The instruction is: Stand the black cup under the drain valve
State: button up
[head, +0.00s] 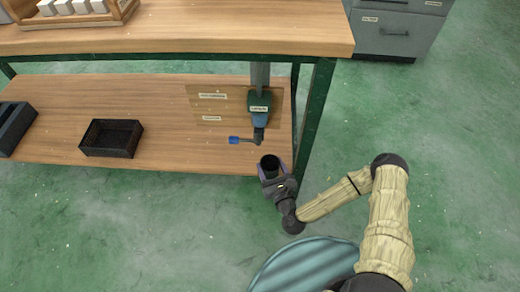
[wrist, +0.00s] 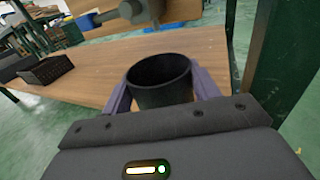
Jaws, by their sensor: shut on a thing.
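The black cup (head: 269,162) is upright in my gripper (head: 272,175) at the front edge of the lower shelf, near its right end. In the wrist view the cup (wrist: 160,82) sits between the two purple fingers, its open mouth up and looking empty. My gripper (wrist: 160,92) is shut on it. The drain valve (head: 259,105) hangs down over the shelf, with a blue lever (head: 238,140) pointing left. In the head view the cup is a little below and in front of the valve's outlet. In the wrist view the grey valve spout (wrist: 138,10) shows beyond the cup.
The lower shelf (head: 180,135) carries a black basket (head: 111,138) and a dark bin (head: 14,125) at left. A green table leg (head: 315,110) stands close to the right of the valve. The tabletop (head: 200,35) overhangs the shelf. A grey cabinet (head: 398,30) stands behind.

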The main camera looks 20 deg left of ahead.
jog(key=b+x, duration=0.4)
jog(key=x, duration=0.7)
jog(key=shift+f, duration=0.2)
jog(key=shift+w+a+r, duration=0.15)
jog(key=shift+w+a, duration=0.1)
jog(key=shift+w, duration=0.15)
jog(key=shift+b, duration=0.3)
jog(key=shift+f+b, duration=1.4)
jog(key=shift+f, duration=0.35)
jog(key=shift+f, duration=0.15)
jog(key=o, duration=1.1)
jog(key=shift+c, duration=0.2)
